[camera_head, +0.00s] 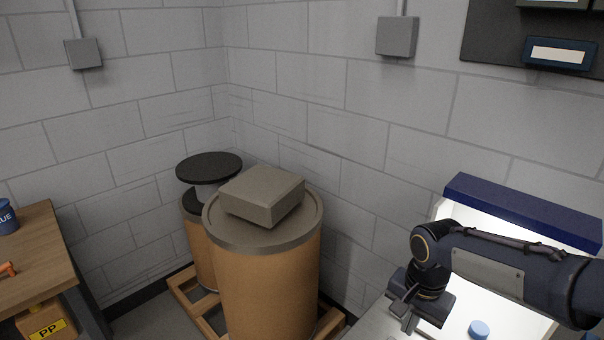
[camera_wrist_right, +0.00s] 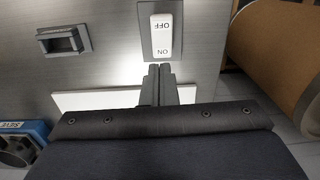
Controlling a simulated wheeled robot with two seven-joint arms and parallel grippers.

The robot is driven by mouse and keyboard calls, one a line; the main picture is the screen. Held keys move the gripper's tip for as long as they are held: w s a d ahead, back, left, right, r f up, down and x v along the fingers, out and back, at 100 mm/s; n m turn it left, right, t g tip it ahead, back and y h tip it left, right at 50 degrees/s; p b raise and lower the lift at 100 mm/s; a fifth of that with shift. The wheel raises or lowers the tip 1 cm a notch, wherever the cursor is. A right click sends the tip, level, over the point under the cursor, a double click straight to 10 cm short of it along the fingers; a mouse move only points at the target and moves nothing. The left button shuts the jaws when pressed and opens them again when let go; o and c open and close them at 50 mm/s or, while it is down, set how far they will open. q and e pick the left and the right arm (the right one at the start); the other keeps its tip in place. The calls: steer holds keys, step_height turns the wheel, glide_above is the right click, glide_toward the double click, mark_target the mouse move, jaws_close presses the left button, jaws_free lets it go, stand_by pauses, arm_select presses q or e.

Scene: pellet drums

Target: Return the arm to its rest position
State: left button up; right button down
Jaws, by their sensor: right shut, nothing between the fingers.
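My right arm comes in from the right in the head view, and my right gripper (camera_head: 408,312) points down at the front of the lit booth. In the right wrist view the fingers of my right gripper (camera_wrist_right: 160,72) are together with nothing between them. Their tips are just below a white rocker switch (camera_wrist_right: 161,36) marked OFF and ON on a grey panel (camera_wrist_right: 112,60). I cannot tell whether they touch it. My left gripper is not in view.
The booth has a blue top (camera_head: 525,212), and a blue round item (camera_head: 479,329) lies inside. A drum (camera_head: 268,280) with a grey box (camera_head: 262,194) on its lid stands left of my arm. A wooden table (camera_head: 35,245) is at far left. A blue SIEVE item (camera_wrist_right: 20,140) is nearby.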

steer(key=s+a+r+n+t+y, duration=0.1)
steer(key=s+n, duration=0.3)
steer(key=s, duration=0.4)
steer(key=s+a+r+n+t+y, duration=0.2)
steer(key=s+a+n+t, duration=0.1)
steer(key=s, duration=0.5)
steer(key=shift+n+t+y, duration=0.3)
steer(key=shift+n+t, duration=0.1)
steer(key=shift+t, duration=0.3)
